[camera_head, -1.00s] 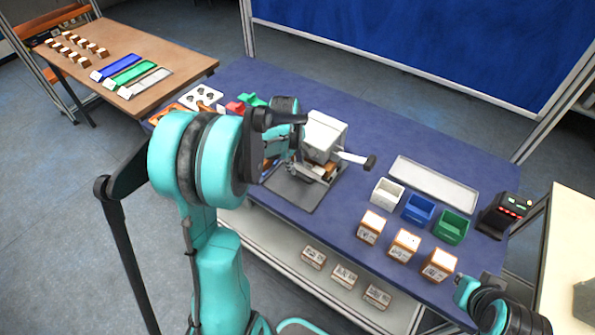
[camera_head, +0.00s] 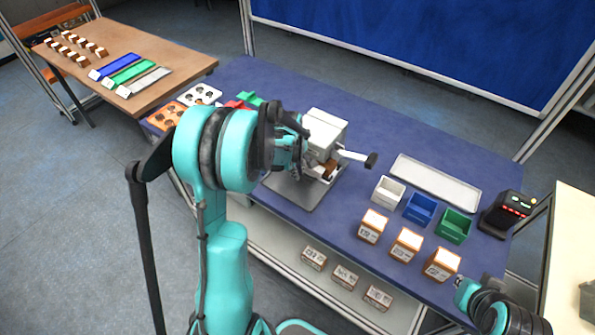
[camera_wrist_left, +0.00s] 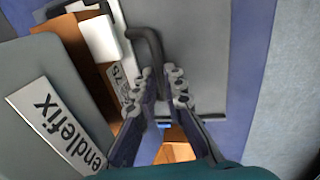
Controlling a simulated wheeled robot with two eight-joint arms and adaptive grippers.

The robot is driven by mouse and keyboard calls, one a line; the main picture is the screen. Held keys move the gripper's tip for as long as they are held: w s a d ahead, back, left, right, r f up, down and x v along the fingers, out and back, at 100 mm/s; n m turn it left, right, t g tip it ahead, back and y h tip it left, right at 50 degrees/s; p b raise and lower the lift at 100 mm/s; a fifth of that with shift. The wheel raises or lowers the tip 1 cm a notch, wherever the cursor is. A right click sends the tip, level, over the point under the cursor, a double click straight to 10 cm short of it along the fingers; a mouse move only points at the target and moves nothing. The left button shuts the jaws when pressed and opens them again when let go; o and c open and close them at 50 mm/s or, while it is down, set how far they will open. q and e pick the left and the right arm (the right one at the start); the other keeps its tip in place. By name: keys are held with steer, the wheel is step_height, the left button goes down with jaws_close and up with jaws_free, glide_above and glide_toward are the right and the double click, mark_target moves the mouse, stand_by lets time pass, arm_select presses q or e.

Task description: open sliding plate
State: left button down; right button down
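A white and grey device (camera_head: 325,130) stands on a grey metal base plate (camera_head: 305,195) on the blue table. A lever with a black knob (camera_head: 371,160) sticks out to its right. I cannot tell which part slides. My left gripper (camera_head: 297,140) is at the device's left side. In the left wrist view, its two fingertips (camera_wrist_left: 162,76) are close together at the lower end of a dark bent handle (camera_wrist_left: 148,42). Whether they grip it is unclear. A grey panel with a printed label (camera_wrist_left: 58,125) is beside it. My right gripper (camera_head: 465,291) is at the lower right, its fingers too small to read.
White (camera_head: 388,191), blue (camera_head: 419,208) and green (camera_head: 454,225) bins stand right of the device, with several small boxes in front. A flat tray (camera_head: 435,182) lies behind them. A black scanner-like unit (camera_head: 507,213) is at the right edge. An orange holed tray (camera_head: 166,116) is at the left.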

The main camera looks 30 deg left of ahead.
arm_select(q)
steer(key=s, duration=0.7)
steer(key=s+a, duration=0.1)
steer(key=s, duration=0.3)
steer(key=shift+s+b, duration=0.25)
steer(key=shift+b, duration=0.05)
steer(key=c, duration=1.6)
jaws_free()
step_height(320, 180, up, 12)
steer(key=s, duration=0.2)
steer(key=shift+f, duration=0.1)
